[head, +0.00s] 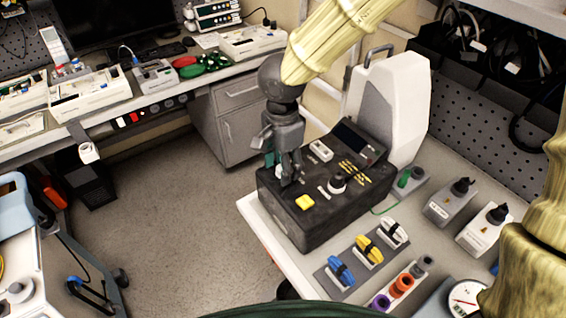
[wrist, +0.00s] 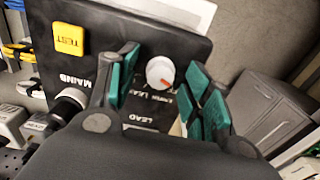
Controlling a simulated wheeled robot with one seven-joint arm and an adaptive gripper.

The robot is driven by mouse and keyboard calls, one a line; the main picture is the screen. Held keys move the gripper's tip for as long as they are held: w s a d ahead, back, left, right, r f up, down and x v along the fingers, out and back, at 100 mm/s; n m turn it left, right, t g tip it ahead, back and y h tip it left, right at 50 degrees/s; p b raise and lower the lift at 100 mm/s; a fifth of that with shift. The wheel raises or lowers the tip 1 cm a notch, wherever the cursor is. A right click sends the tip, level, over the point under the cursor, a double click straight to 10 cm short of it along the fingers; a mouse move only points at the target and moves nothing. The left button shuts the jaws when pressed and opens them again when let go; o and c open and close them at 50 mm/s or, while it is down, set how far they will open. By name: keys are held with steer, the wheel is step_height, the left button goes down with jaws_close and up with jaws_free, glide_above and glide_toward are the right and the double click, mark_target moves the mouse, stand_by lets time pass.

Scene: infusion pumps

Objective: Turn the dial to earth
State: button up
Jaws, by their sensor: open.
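The dial (wrist: 160,72) is a round white knob with a red pointer mark on the black tester box (head: 310,215). In the wrist view the mark points to the lower right, near a partly readable label ending in "LEAK". My gripper (wrist: 163,64) is open, with a green-padded finger on each side of the dial; I cannot tell whether either touches it. In the head view my gripper (head: 287,180) points down over the box's left part and mostly hides the dial.
A yellow TEST button (wrist: 68,39) and a black-and-white knob (wrist: 70,100) sit on the same panel. In the head view, a light grey case (head: 395,105) stands behind the box. Coloured cable clips (head: 368,250) lie to its right. Open floor lies left.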

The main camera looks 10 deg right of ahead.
steer(key=c, duration=1.1)
steer(key=shift+o, duration=0.2)
steer(key=shift+r+m+p, duration=0.1)
steer(key=shift+m+p, duration=0.2)
steer(key=shift+p, duration=0.2)
steer(key=shift+r+m+p, duration=0.1)
steer(key=shift+m+p, duration=0.4)
steer(key=shift+p, duration=0.1)
steer(key=shift+m+p, duration=1.05)
steer(key=shift+m, duration=0.15)
steer(key=m+p, duration=0.2)
steer(key=m, duration=0.2)
steer(key=shift+w+m+p, duration=0.1)
steer(key=shift+m+p, duration=0.2)
steer(key=shift+p, duration=0.1)
